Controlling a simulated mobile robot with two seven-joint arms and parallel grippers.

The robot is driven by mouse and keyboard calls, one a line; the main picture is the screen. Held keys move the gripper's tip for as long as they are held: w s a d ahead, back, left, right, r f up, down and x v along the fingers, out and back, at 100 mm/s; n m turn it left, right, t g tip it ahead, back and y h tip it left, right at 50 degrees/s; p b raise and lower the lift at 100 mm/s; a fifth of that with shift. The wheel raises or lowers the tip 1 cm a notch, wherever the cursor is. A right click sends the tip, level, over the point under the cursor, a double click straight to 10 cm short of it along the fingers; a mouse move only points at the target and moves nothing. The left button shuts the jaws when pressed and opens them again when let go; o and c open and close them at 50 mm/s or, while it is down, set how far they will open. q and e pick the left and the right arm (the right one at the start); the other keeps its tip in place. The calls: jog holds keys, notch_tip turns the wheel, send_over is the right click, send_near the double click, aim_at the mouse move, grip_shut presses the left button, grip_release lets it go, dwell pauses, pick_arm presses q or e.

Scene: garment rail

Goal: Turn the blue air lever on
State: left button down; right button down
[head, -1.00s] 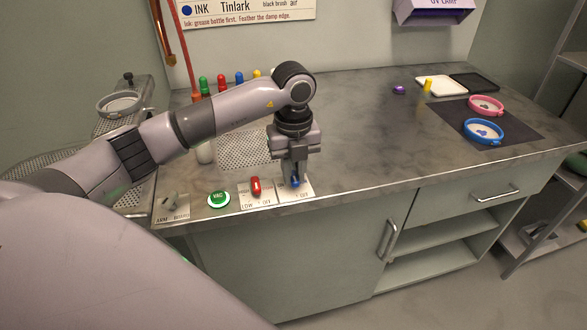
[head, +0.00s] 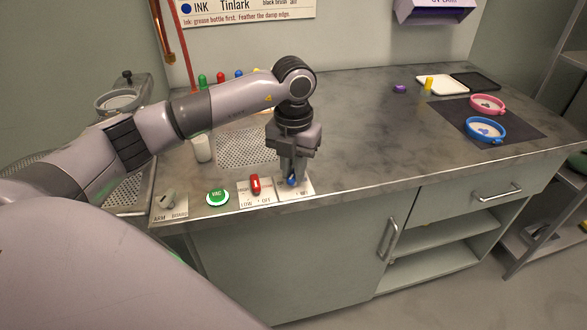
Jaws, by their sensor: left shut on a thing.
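The blue air lever (head: 292,182) stands on a small pale plate (head: 304,190) at the front edge of the bench. My left gripper (head: 291,180) points down over it, with its fingers shut on the lever. The fingers hide most of the lever and part of the plate's lettering. I cannot read from here which setting the lever is at. My right gripper is not in view.
Left of the plate are a red lever (head: 255,184) on its own plate, a green VAC button (head: 217,197) and a grey switch (head: 169,201). Several coloured-top bottles stand behind the arm. The bench (head: 350,140) to the right is clear up to a dark mat (head: 518,131).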

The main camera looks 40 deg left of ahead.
aim_at(293, 173)
pick_arm(q)
jog(key=m+b, duration=0.1)
jog(key=m, duration=0.6)
jog(key=shift+m+b, duration=0.5)
jog(key=shift+m, duration=1.6)
jog(key=c, duration=1)
grip_release()
jog(key=shift+c, duration=0.2)
notch_tip(293, 173, up, 6)
jog(key=shift+f, duration=0.1)
jog(key=shift+r, duration=0.75)
